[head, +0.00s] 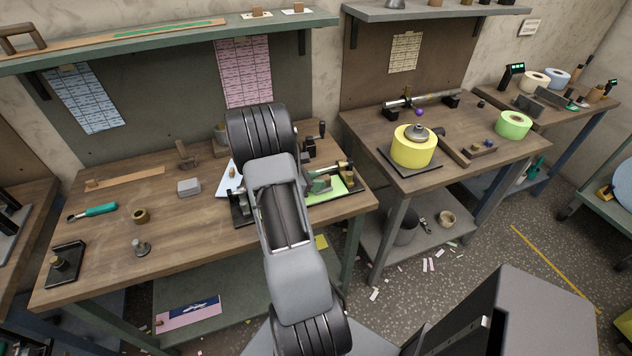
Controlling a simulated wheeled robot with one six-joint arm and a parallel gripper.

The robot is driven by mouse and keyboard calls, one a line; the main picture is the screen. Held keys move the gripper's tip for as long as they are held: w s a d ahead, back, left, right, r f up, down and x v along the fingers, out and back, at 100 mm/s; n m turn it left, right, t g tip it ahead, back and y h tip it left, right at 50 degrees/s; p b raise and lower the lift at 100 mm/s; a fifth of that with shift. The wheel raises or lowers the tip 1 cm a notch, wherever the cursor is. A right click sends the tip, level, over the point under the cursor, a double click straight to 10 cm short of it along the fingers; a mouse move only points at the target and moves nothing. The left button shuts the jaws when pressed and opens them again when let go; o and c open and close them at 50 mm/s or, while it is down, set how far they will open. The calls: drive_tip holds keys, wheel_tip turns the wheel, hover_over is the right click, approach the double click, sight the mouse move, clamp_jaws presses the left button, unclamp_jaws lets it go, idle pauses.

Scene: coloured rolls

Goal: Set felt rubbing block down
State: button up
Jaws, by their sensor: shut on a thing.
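My arm rises through the middle of the head view and covers part of the left workbench (110,235). My gripper is not visible; it is hidden behind the arm or out of the frame, and so is anything in it. I cannot pick out the felt rubbing block with certainty. A small pale grey block (189,187) lies on the bench left of my arm, but I cannot tell its material. A bright green sheet (330,190) with a brass and dark device on it shows just right of the arm.
A green-handled tool (93,212), a brass ring (140,215) and a dark plate with a knob (65,262) lie on the left bench. A yellow roll (413,150) and a green roll (513,124) stand on the right bench. The left bench's front area is mostly clear.

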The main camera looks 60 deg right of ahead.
drive_tip(key=shift+f, duration=0.2)
drive_tip(key=o, duration=1)
drive_tip(key=shift+c, duration=0.2)
drive_tip(key=shift+r, duration=0.1)
drive_tip(key=shift+r, duration=0.25)
drive_tip(key=b+v, duration=0.1)
drive_tip(key=v, duration=1.1)
drive_tip(key=s+a+r+m+t+y, duration=0.1)
drive_tip(key=a+r+m+t+y, duration=0.2)
drive_tip(key=a, duration=0.7)
drive_tip(key=s+a+r+m+t+y, duration=0.2)
drive_tip(key=a+m+t+y, duration=0.2)
drive_tip(key=a, duration=0.5)
drive_tip(key=s+a+r+m+t+y, duration=0.2)
drive_tip(key=a+r+m+t+y, duration=0.1)
drive_tip(key=a, duration=0.7)
drive_tip(key=shift+a+r+m+t+y, duration=0.3)
drive_tip(key=shift+r+m+t+y, duration=0.15)
drive_tip(key=shift+t, duration=0.45)
drive_tip(key=shift+s+f, duration=0.1)
